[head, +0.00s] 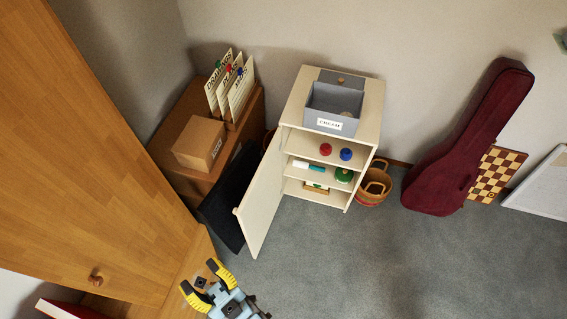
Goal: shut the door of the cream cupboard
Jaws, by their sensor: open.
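The cream cupboard (297,107) stands against the back wall, in the middle of the head view. Its door (264,197) is hinged on the left and stands wide open, swung out toward the front left. The shelves inside show, with a red item (326,149), a blue item (346,154) and a green item (343,175) on them. My gripper (199,283) is at the bottom, in front of and left of the door's free edge. Its yellow fingers are open and apart from the door, with nothing seen between them.
A grey bin (330,122) labelled CREAM sits on the cupboard. A black panel (228,205) leans left of the door. A large wooden cabinet (80,150) fills the left. A basket (371,192) and a dark red instrument case (460,145) stand right. Grey carpet (380,260) in front is clear.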

